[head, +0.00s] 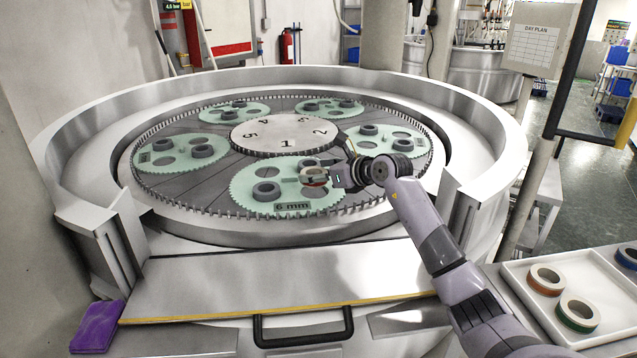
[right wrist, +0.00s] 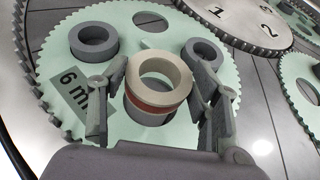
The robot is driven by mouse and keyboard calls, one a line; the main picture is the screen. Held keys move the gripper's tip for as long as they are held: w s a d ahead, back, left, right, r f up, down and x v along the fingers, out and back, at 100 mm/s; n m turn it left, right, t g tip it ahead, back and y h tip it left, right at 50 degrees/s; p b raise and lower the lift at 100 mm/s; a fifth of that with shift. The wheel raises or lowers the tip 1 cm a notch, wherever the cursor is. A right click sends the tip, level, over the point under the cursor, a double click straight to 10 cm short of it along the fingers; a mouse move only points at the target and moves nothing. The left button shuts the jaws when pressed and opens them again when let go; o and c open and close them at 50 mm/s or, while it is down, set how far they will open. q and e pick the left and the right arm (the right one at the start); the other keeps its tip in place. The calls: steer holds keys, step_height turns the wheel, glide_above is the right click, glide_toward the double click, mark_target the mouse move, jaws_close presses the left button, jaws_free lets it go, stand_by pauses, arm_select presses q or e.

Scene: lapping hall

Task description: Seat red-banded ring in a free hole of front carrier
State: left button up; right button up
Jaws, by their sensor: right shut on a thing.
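The red-banded ring (right wrist: 160,84) is cream with a red band low on its side. My right gripper (right wrist: 156,108) is shut on it, one finger on each side. In the head view this gripper (head: 318,180) is over the right part of the green front carrier (head: 290,204), marked 6 mm. The carrier holds grey rings (right wrist: 95,40) and (right wrist: 203,52). A free hole (right wrist: 150,20) shows at its far side. A grey round area (right wrist: 148,114) lies under the held ring; I cannot tell whether it is a hole. The left gripper is not in view.
Several other green carriers with grey rings surround the numbered centre disc (head: 285,134). A toothed rim and high metal wall enclose the plate.

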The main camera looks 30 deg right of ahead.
mark_target(324, 185)
step_height(324, 185, down, 3)
steer(key=shift+f+p, duration=0.15)
steer(key=shift+p, duration=0.15)
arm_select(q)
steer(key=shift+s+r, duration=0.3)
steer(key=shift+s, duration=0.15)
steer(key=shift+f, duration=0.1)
arm_select(e)
steer(key=shift+f, duration=0.15)
